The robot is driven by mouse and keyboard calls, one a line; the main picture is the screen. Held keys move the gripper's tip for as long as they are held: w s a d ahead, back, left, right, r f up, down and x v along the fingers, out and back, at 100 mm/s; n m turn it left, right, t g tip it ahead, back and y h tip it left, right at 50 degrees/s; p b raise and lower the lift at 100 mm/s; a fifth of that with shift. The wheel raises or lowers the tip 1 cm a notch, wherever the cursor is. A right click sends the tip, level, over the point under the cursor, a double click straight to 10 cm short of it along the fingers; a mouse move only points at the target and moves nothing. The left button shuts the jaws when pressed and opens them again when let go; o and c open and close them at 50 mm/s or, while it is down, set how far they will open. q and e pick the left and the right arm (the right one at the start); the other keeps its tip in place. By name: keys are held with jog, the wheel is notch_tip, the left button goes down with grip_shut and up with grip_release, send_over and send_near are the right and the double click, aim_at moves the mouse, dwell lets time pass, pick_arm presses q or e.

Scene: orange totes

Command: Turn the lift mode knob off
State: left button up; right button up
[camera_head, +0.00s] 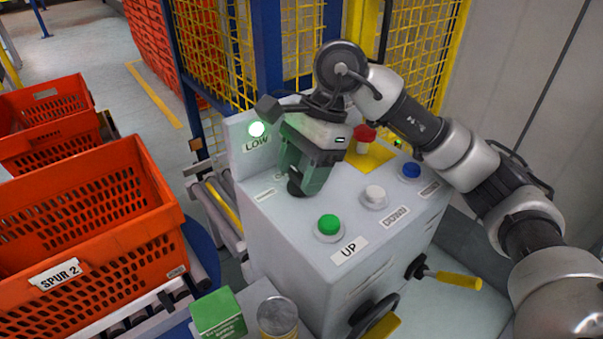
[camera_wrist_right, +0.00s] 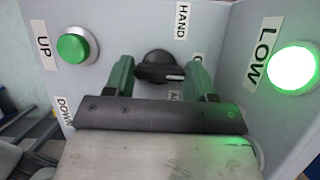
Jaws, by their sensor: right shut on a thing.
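The lift mode knob is a black rotary knob on the top of the grey control box (camera_head: 300,240). In the wrist view the knob (camera_wrist_right: 155,66) sits between the green fingers of my right gripper (camera_wrist_right: 160,75), which is shut on it. Its pale pointer mark faces right in that view. My left gripper is not in view.
A green UP button (camera_head: 328,225), a white DOWN button (camera_head: 374,195), a blue button (camera_head: 411,171) and a red button (camera_head: 365,134) are on the box. A lit green LOW lamp (camera_head: 257,129) is on its raised panel. Orange totes (camera_head: 90,235) stand left.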

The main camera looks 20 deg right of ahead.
dwell(0.3)
jog(key=o, duration=0.9)
jog(key=v, duration=1)
jog(key=shift+w+d+r, duration=0.1)
jog(key=shift+r, duration=0.3)
